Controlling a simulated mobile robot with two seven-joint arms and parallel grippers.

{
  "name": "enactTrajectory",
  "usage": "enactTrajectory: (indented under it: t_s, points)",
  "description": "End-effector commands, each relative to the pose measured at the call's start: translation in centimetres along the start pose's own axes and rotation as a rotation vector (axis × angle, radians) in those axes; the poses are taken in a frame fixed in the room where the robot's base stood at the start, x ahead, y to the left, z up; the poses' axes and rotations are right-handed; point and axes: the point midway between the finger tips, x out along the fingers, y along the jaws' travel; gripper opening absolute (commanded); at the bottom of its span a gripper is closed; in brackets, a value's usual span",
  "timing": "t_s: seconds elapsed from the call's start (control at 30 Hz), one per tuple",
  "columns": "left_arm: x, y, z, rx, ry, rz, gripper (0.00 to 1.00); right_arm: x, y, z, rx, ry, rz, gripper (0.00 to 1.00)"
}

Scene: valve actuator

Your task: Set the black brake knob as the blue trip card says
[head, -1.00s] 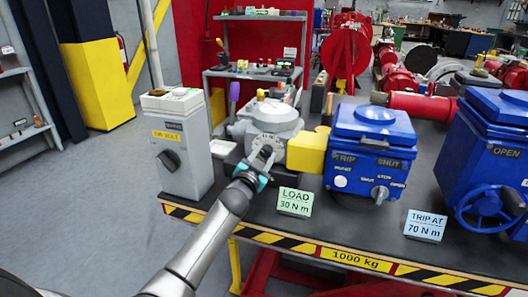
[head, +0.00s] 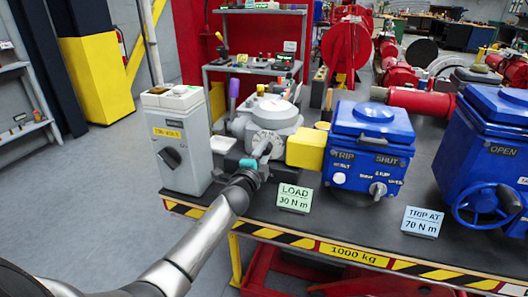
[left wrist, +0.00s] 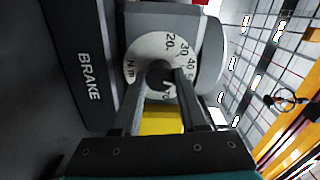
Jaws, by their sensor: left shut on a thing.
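The black brake knob (left wrist: 160,75) sits in the middle of a white dial (left wrist: 143,52) marked 20, 30, 40 and on, in N m, in the left wrist view. The word BRAKE is on the dark face beside it. My left gripper (left wrist: 158,76) is shut on the knob, one finger on each side. The fingers hide part of the scale, and I cannot surely read the pointer. In the head view my left gripper (head: 264,156) is at the grey brake unit (head: 272,116), covering the knob. The blue trip card (head: 423,222) reads TRIP AT 70 N m.
A green card (head: 295,198) reads LOAD 30 N m. A grey switch box (head: 181,145) stands left of the brake. A yellow coupling (head: 306,150) and blue actuator (head: 369,151) are to its right, with a blue handwheel unit (head: 487,150) beyond. The bench front (head: 330,249) is striped.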

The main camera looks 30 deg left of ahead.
Motion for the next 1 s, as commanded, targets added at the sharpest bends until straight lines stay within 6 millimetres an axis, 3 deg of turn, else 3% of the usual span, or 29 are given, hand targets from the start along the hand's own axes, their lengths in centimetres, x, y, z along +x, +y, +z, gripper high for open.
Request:
enactTrajectory:
  t_s: [1.0]
  points:
    - [0.02,-0.01,-0.01,0.909,0.001,-0.001,0.00,-0.78,0.34,0.06,-0.001,-0.002,0.004,0.00]
